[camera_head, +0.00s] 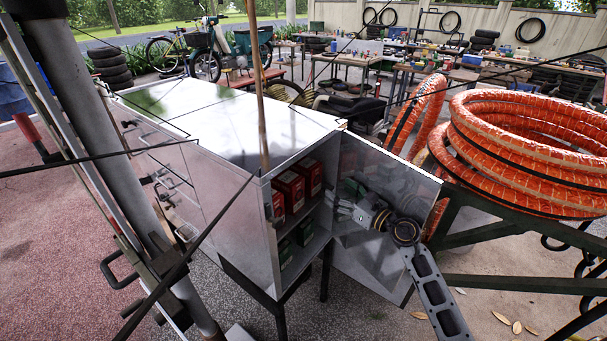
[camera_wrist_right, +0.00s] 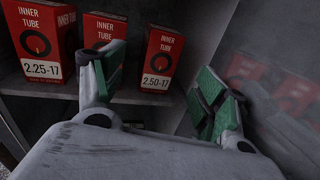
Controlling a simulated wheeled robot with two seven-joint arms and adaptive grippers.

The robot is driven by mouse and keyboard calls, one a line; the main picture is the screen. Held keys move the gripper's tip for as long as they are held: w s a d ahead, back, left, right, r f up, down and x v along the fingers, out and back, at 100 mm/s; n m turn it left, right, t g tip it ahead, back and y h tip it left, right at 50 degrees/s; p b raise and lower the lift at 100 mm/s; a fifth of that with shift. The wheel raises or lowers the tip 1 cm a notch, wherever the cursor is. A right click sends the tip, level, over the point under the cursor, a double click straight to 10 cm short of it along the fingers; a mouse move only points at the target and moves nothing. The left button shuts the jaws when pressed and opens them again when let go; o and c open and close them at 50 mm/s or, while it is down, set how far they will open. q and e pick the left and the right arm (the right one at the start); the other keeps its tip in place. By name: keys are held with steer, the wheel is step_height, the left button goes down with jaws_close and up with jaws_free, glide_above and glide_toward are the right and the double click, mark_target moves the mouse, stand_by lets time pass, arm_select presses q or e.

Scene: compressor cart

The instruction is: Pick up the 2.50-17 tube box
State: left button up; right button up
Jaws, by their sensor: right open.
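The 2.50-17 tube box (camera_wrist_right: 158,60) is red with a white label. It stands upright on a cabinet shelf, rightmost of three boxes in the right wrist view. My right gripper (camera_wrist_right: 158,85) is open and empty, its green-padded fingers spread in front of the shelf, apart from the box. The left finger covers part of the middle box. In the head view my right gripper (camera_head: 347,208) is at the cabinet opening beside the open door. Red boxes show inside, but their labels cannot be read there. My left gripper is not in view.
The 2.25-17 box (camera_wrist_right: 43,42) stands at the left, with another inner tube box (camera_wrist_right: 105,32) between. The metal cabinet (camera_head: 215,200) has its door (camera_head: 385,255) swung open at the right. Green boxes (camera_head: 305,232) sit on a lower shelf.

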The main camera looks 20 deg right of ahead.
mark_target(316, 175)
steer(key=shift+n, duration=0.3)
steer(key=shift+r+x, duration=0.2)
steer(key=shift+x, duration=1.15)
steer(key=shift+r+x, duration=0.15)
steer(key=shift+x, duration=1.25)
steer(key=shift+p+x, duration=0.3)
steer(key=shift+x, duration=0.8)
steer(key=shift+w+a, duration=0.2)
steer(key=shift+w, duration=0.45)
steer(key=shift+w+a+f, duration=0.15)
steer(key=shift+w+a, duration=0.15)
steer(key=shift+w, duration=0.35)
steer(key=shift+x, duration=1.5)
steer(key=shift+w+a+f, duration=0.15)
steer(key=shift+w+f, duration=0.05)
steer(key=shift+w, duration=0.2)
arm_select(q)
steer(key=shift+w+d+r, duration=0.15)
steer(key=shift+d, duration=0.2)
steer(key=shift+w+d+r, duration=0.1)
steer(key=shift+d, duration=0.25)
